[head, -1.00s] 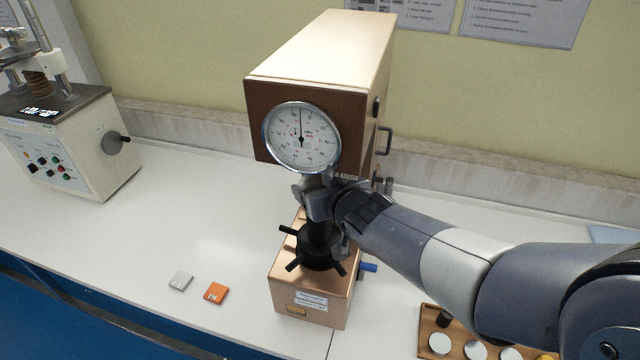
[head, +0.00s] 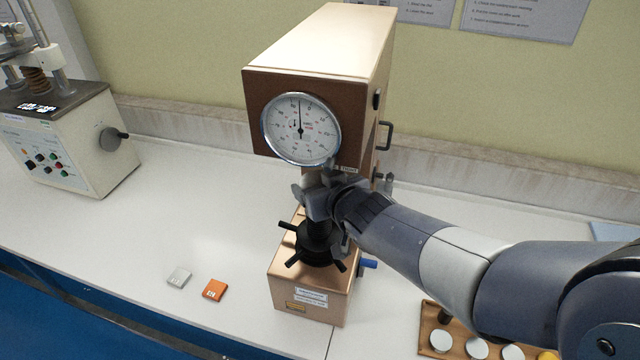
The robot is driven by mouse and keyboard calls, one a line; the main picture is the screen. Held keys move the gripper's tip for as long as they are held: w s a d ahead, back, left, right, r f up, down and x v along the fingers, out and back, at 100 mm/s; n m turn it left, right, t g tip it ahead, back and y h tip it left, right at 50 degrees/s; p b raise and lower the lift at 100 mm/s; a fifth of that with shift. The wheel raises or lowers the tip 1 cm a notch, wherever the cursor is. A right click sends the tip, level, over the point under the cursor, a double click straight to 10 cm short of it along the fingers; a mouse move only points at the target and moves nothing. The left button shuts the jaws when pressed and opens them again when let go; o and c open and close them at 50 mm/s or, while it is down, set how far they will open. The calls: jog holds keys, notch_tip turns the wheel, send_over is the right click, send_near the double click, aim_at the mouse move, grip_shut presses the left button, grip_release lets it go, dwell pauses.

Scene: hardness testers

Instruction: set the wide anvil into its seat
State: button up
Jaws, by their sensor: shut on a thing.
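The bench hardness tester (head: 325,60) has a copper and brown body with a round white dial. Its black spoked handwheel (head: 316,245) sits on the lower base, around the screw. My gripper (head: 314,200) is in the gap between the tester's head and the handwheel, over the screw top where the seat would be. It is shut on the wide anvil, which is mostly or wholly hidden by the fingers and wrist. The seat is also hidden, so I cannot tell whether the anvil touches it.
A wooden tray (head: 428,322) with several round pale pieces lies at the lower right, below my arm. A grey block (head: 179,277) and an orange block (head: 214,289) lie left of the tester. Another tester (head: 65,140) stands far left.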

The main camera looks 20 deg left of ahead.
jog(key=shift+r, duration=0.1)
jog(key=o, duration=1)
jog(key=shift+c, duration=1.2)
jog(key=s+d+p, duration=0.1)
jog(key=s+d, duration=0.4)
jog(key=shift+r, duration=0.15)
